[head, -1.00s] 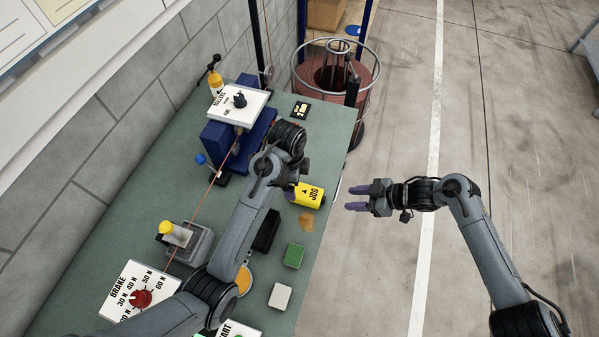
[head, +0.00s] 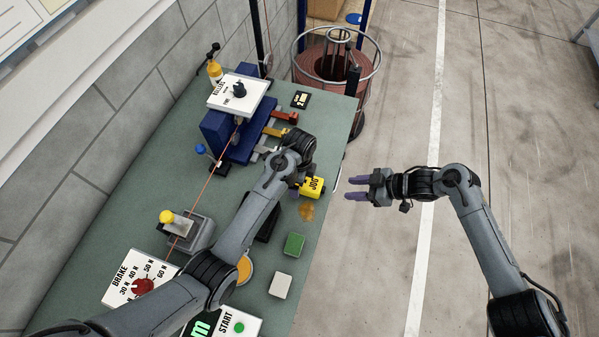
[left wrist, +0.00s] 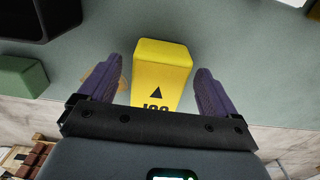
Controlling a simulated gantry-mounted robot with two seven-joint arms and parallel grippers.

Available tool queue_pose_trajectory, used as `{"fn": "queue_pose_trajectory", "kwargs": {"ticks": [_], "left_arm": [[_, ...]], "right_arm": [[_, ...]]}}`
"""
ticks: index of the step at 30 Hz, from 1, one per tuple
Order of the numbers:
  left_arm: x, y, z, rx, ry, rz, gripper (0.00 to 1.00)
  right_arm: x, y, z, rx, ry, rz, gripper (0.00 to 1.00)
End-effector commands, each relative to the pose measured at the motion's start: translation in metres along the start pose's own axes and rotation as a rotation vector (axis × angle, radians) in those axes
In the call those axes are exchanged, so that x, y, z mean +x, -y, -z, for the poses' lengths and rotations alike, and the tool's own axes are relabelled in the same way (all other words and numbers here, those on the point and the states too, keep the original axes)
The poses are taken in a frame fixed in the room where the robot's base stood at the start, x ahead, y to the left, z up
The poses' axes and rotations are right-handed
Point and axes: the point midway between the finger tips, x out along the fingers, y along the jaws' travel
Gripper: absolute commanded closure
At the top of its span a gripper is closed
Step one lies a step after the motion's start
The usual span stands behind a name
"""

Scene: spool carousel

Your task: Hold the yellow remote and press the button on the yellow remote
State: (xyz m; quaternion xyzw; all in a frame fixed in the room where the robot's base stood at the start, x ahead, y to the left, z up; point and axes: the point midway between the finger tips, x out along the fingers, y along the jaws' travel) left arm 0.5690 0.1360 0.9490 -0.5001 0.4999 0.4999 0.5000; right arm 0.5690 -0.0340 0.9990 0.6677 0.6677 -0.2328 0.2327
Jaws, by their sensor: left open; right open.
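The yellow remote (head: 312,187), marked JOG, lies on the green table near its right edge. In the left wrist view the remote (left wrist: 161,75) shows an arrow and part of the lettering; its button is not visible. My left gripper (left wrist: 160,88) is open, with its purple fingers on both sides of the remote and a gap on each side. In the head view my left wrist partly covers the remote. My right gripper (head: 357,187) is open and empty, over the floor to the right of the table.
A green block (head: 293,244), a white block (head: 281,285) and a dark open box lie near the remote. A BRAKE dial panel (head: 143,283) and a START panel (head: 240,322) are at the near end. A blue machine (head: 217,133) stands farther back. Open floor lies right of the table.

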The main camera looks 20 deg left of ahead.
Motion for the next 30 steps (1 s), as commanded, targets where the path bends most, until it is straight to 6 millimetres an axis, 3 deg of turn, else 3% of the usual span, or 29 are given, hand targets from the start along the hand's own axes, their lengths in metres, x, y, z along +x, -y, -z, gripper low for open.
{"fn": "queue_pose_trajectory", "kwargs": {"ticks": [6, 15, 27, 30], "left_arm": [[0.0109, -0.0003, -0.0001, 0.001, 0.001, 0.0, 0.08], [0.0119, -0.0003, -0.0001, 0.0, 0.0, 0.0, 0.1], [0.0117, -0.0004, -0.0001, 0.0, 0.0, 0.0, 0.71], [0.0116, -0.0003, 0.0, 0.0, 0.0, 0.0, 0.72]], "right_arm": [[0.0, 0.0, 0.0, 0.0, 0.0, 0.0, 0.57], [0.0, 0.0, 0.0, 0.0, 0.0, 0.0, 0.57], [0.0, 0.0, 0.0, 0.0, 0.0, 0.0, 0.57], [0.0, 0.0, 0.0, 0.0, 0.0, 0.0, 0.71]]}}
